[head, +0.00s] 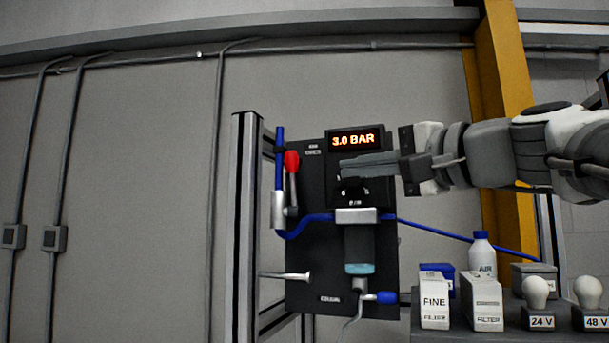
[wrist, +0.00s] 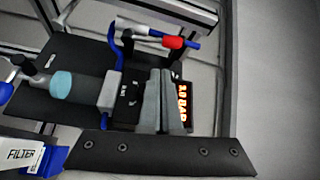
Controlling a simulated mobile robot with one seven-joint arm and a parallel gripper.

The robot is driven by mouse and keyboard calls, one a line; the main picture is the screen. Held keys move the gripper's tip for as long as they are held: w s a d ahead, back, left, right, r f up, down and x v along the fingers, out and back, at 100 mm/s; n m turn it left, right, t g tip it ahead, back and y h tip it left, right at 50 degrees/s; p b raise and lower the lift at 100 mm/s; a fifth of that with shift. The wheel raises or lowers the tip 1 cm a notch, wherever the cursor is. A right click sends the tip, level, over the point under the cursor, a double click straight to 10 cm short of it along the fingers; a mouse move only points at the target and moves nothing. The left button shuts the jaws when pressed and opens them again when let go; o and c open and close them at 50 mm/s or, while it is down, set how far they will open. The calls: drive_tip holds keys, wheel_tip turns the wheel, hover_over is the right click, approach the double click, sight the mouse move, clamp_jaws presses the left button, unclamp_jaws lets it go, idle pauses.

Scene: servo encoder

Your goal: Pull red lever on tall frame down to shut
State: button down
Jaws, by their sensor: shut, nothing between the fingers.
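The red lever (head: 292,162) is on the upper left of the black panel (head: 310,250), which is fixed to the tall metal frame (head: 243,220). Its red knob is up, above a silver rod, beside a blue tube. In the wrist view the red knob (wrist: 173,42) lies above the fingers, near the frame. My gripper (head: 345,165) is shut and empty. It points left in front of the panel, just below the 3.0 BAR display, with its fingertips to the right of the lever and apart from it. The fingers also show in the wrist view (wrist: 158,100).
Blue hoses cross the panel. Filter boxes (head: 435,300), an AIR bottle (head: 482,258) and white bulbs stand on a bench at lower right.

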sight(293, 184)
drive_tip(key=shift+r, duration=0.9)
drive_tip(key=p+x, duration=0.3)
drive_tip(key=x, duration=0.6)
drive_tip(key=shift+w+a+r, duration=0.2)
drive_tip(key=shift+w+a, duration=0.1)
drive_tip(key=shift+f, duration=0.15)
drive_tip(key=shift+s+a+n+t+y+b, duration=0.1)
drive_tip(key=shift+s+n+t+y+b, duration=0.15)
drive_tip(key=shift+b, duration=0.5)
